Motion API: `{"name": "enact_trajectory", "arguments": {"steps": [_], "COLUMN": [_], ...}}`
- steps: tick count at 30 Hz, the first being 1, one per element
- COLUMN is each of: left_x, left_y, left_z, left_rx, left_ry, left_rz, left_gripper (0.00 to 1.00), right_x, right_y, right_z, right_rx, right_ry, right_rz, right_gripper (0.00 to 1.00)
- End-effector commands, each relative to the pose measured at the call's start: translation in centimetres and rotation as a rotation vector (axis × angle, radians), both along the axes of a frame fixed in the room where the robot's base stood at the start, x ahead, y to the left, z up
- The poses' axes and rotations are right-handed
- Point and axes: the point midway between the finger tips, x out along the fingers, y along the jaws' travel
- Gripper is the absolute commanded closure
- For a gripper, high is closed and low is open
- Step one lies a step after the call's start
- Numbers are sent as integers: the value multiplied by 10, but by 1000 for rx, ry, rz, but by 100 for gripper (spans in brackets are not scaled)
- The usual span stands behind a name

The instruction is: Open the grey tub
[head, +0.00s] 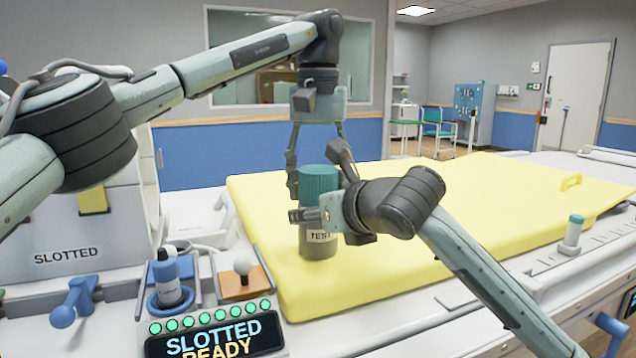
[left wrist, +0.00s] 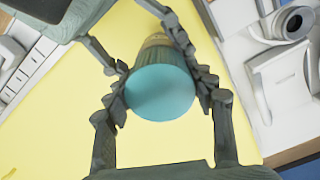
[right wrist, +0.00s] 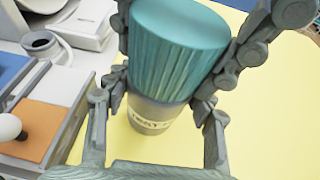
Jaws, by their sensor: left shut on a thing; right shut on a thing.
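The grey tub (head: 317,243) stands upright on the yellow pad, with a label reading TEST and a ribbed teal lid (head: 318,179) on top. My left gripper (head: 318,180) comes from above with its fingers shut on the lid; the left wrist view shows the round lid top (left wrist: 160,92) between the fingers. My right gripper (head: 318,214) comes from the right and is shut around the tub's body just below the lid. In the right wrist view the lid (right wrist: 180,50) sits on the grey body (right wrist: 152,113), part of which the fingers hide.
The yellow pad (head: 480,215) is broad and mostly clear. A small teal-capped vial (head: 573,232) stands at the right.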

Motion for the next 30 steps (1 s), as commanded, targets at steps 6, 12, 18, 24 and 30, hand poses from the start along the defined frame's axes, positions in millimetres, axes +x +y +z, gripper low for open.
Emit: {"name": "enact_trajectory", "arguments": {"steps": [6, 12, 18, 24, 30], "left_x": [0, 0, 0, -1, -1], "left_y": [0, 0, 0, 0, 0], "left_z": [0, 0, 1, 1, 2], "left_rx": [1, 1, 1, 0, 0], "left_ry": [0, 0, 1, 0, -1], "left_rz": [60, 471, 980, 1488, 1997], "left_gripper": [80, 80, 80, 80, 80], "right_x": [0, 0, 0, 0, 0], "right_y": [0, 0, 0, 0, 0], "right_z": [0, 0, 0, 0, 0], "right_rx": [0, 0, 0, 0, 0], "right_ry": [0, 0, 0, 0, 0], "right_rz": [-1, -1, -1, -1, -1], "right_gripper": [100, 100, 100, 100, 100]}}
